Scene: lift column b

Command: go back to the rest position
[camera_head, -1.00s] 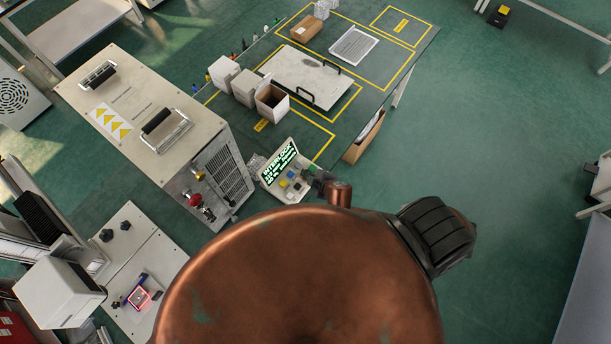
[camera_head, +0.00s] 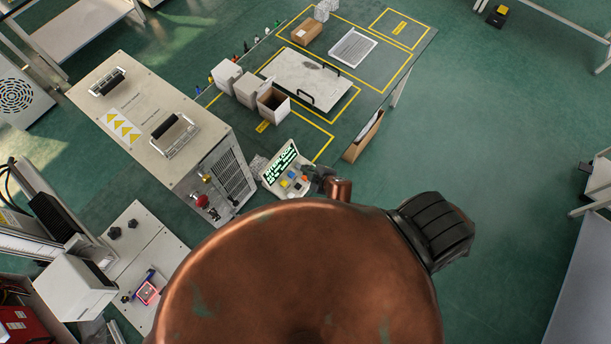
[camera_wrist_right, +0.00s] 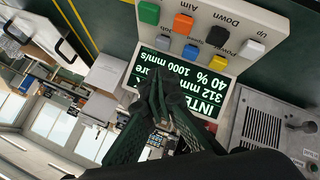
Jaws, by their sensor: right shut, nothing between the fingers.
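My right gripper (camera_head: 318,176) is beside the right edge of a small tilted control panel (camera_head: 290,177) in the head view, partly hidden by the copper-coloured arm part in front. In the right wrist view its dark green fingers (camera_wrist_right: 160,95) are closed together and empty. They overlap the panel's display in the picture; whether they touch it I cannot tell. The panel (camera_wrist_right: 262,22) shows upside down there, with a lit display (camera_wrist_right: 195,78) reading 312 mm and 40 %, and several coloured buttons. My left gripper is not in view.
A large beige machine (camera_head: 140,95) stands left of the panel. Behind is a dark green table (camera_head: 345,105) with yellow markings, a white plate and several boxes. A small red-lit device (camera_head: 148,293) lies at lower left. Open green floor (camera_head: 520,150) is at the right.

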